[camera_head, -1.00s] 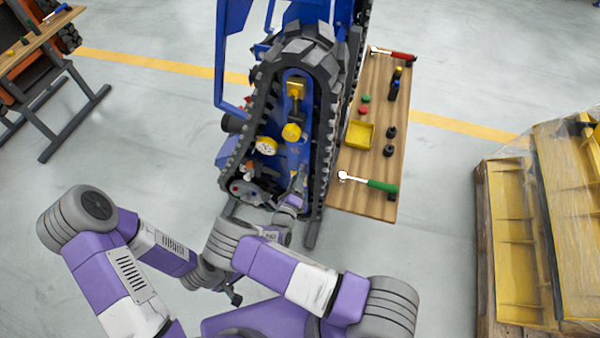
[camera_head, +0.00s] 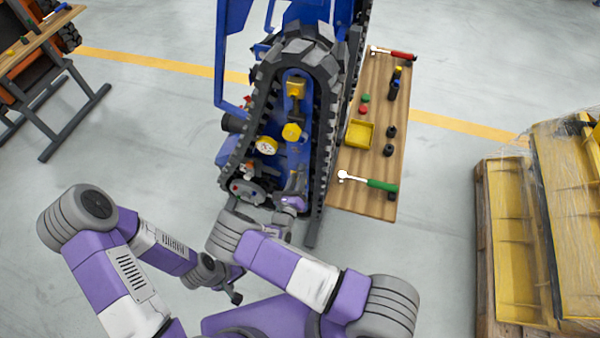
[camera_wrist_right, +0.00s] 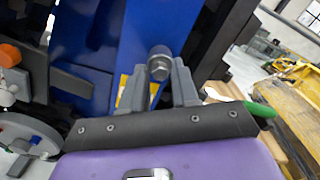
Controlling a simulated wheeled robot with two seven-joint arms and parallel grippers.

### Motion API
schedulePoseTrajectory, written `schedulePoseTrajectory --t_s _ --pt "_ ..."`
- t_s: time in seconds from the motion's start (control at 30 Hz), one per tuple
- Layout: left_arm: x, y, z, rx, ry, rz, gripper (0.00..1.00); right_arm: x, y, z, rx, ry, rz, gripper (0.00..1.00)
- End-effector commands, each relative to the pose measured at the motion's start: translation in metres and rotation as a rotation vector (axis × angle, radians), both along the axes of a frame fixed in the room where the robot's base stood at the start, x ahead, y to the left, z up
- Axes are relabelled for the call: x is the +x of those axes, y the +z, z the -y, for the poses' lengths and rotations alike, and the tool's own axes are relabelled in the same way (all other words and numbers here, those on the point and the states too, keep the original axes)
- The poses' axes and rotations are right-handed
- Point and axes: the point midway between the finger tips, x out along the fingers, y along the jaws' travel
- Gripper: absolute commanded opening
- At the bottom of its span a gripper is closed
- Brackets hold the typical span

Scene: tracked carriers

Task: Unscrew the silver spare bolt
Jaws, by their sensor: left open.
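The silver bolt (camera_wrist_right: 159,68), with a hexagonal head, sits in front of the blue face of the tracked carrier (camera_wrist_right: 95,50) in the right wrist view. My right gripper (camera_wrist_right: 160,80) has one finger on each side of the bolt head, close against it, and looks shut on it. In the head view my right gripper (camera_head: 298,182) is at the lower end of the carrier, inside the track loop, and hides the bolt. My left gripper (camera_head: 235,296) is open and empty, low over the floor in front of the carrier.
The black track (camera_head: 328,150) surrounds the work spot. A yellow hex part (camera_head: 291,132) and a gauge (camera_head: 266,146) are above it. A wooden table (camera_head: 350,202) at the right bears a yellow tray (camera_head: 359,134), a green-handled ratchet (camera_head: 380,185) and small parts. Pallets stand further right.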

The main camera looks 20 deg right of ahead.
Motion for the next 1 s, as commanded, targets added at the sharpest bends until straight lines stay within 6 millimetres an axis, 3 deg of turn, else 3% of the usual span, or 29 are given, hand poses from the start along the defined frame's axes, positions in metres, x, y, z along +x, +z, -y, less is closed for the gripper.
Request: schedulePoseTrajectory --t_s 0.03,0.17,0.2,0.47,1.0 --pt "0.0 0.0 0.0 0.0 0.0 0.0 1.0 0.0 0.0 0.0 0.0 0.0 0.0 0.21" --pt "0.0 0.0 0.0 0.0 0.0 0.0 1.0 0.0 0.0 0.0 -0.001 0.0 -0.001 0.01" --pt "0.0 0.0 0.0 0.0 0.0 0.0 1.0 0.0 0.0 0.0 -0.001 0.0 -0.001 0.0" --pt "0.0 -0.003 0.0 0.0 0.0 0.0 1.0 0.0 -0.001 0.0 -0.054 0.0 -0.035 0.0" --pt "0.0 -0.017 0.0 0.0 0.0 0.0 1.0 0.0 -0.001 0.0 -0.641 0.0 -0.433 0.0"
